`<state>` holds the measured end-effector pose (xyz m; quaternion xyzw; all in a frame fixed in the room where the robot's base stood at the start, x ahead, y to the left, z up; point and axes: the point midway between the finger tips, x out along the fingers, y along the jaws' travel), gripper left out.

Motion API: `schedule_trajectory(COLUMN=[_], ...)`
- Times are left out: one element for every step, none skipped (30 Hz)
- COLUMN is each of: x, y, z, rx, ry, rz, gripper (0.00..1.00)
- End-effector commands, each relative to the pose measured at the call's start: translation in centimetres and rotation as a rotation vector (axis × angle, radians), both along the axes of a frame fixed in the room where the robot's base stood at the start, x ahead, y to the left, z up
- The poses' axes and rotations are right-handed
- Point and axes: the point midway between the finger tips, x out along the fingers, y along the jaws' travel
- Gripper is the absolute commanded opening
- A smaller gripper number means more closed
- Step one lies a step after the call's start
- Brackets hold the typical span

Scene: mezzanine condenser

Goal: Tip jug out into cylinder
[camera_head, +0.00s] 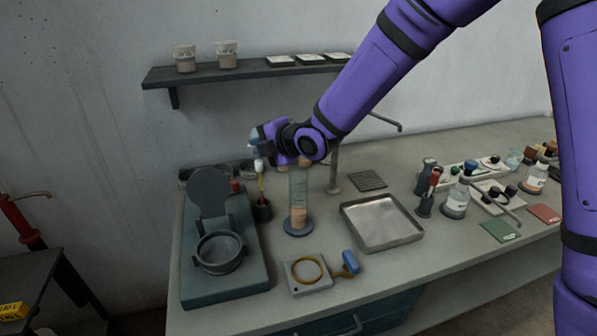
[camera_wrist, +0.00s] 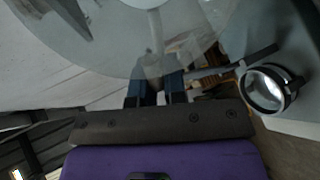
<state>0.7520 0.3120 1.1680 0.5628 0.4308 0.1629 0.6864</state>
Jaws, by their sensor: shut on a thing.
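My gripper (camera_wrist: 155,92) is shut on the clear jug (camera_wrist: 110,45), which fills the upper part of the wrist view as a large see-through shape. In the head view my wrist hides most of the gripper and jug, so I cannot tell the jug's tilt or contents. The tall clear cylinder (camera_head: 298,190) stands upright on a blue round foot, with tan matter in its lower part. My wrist is right above the cylinder and covers its mouth. A small tan patch shows near its top; I cannot tell whether it is pouring.
A teal device with a round dark cup (camera_head: 220,252) and raised lid stands left. A brush holder (camera_head: 262,210) is close beside the cylinder. A metal tray (camera_head: 382,224) lies right, a white tile with a ring (camera_head: 307,287) in front. Bottles crowd the far right; a shelf (camera_head: 240,74) hangs behind.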

Motion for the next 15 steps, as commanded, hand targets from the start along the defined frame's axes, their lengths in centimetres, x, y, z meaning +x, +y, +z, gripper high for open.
schedule_trajectory(x=[-0.01, -0.02, -0.02, -0.01, -0.02, -0.03, -0.04, -0.03, -0.06, -0.06, -0.07, -0.09, -0.1, -0.11, -0.11], y=[-0.02, -0.04, -0.05, -0.06, -0.09, -0.1, -0.11, -0.1, -0.11, -0.12, -0.13, -0.14, -0.15, -0.16, -0.16], z=[-0.08, -0.09, -0.11, -0.13, -0.15, -0.19, -0.22, -0.23, -0.27, -0.3, -0.33, -0.34, -0.37, -0.4, -0.44], rx=[0.005, 0.007, 0.012, 0.015, 0.018, 0.022, 0.025, 0.029, 0.033, 0.035, 0.038, 0.042, 0.045, 0.048, 0.052], ry=[-0.004, -0.007, -0.011, -0.013, -0.016, -0.019, -0.021, -0.024, -0.028, -0.03, -0.033, -0.037, -0.04, -0.042, -0.045], rz=[0.0, -0.001, -0.001, -0.001, -0.002, -0.002, -0.002, -0.001, -0.001, -0.001, -0.001, 0.0, 0.0, 0.0, 0.0], gripper=[0.0, 0.0, 0.0, 0.0, 0.0, 0.0, 0.0, 0.0, 0.0, 0.0, 0.0, 0.0, 0.0, 0.0, 0.0])
